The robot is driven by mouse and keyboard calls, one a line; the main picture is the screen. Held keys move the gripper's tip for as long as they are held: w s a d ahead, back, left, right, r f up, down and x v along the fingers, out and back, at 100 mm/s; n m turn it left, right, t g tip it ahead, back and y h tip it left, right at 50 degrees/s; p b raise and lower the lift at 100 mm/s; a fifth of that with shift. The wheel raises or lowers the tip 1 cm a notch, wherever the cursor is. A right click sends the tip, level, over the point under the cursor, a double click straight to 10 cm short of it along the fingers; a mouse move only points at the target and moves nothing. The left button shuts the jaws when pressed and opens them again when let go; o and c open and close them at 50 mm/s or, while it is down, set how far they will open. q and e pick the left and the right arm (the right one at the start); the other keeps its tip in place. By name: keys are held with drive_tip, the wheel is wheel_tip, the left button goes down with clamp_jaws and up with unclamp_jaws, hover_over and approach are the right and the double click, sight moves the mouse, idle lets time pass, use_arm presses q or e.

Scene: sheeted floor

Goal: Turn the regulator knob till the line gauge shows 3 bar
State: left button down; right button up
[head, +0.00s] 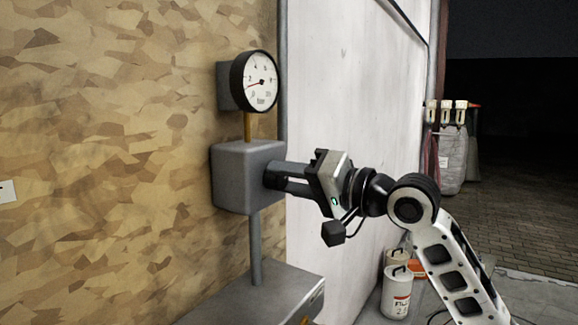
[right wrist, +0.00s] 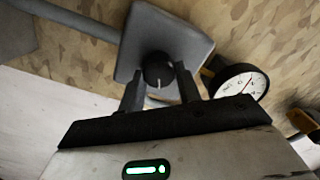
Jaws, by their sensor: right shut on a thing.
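The regulator is a grey box (head: 247,177) on a grey post, with the round white line gauge (head: 254,80) above it on a brass stem. The gauge's red needle points left and slightly down, near a small numeral that looks like 2; the exact reading is too small to tell. My right gripper (head: 274,177) is shut on the knob, a finger on each side. My left gripper is not in view.
A grey cabinet top (head: 255,296) lies below the regulator. A patterned tan wall (head: 110,150) is behind it, with a white panel (head: 345,90) to the right. White canisters (head: 396,292) stand on the floor below my right arm. A pale sack (head: 453,160) stands farther back.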

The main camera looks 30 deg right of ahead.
drive_tip(key=shift+m+p, duration=0.4)
drive_tip(key=shift+m, duration=0.2)
drive_tip(key=o, duration=1)
drive_tip(key=shift+c, duration=0.2)
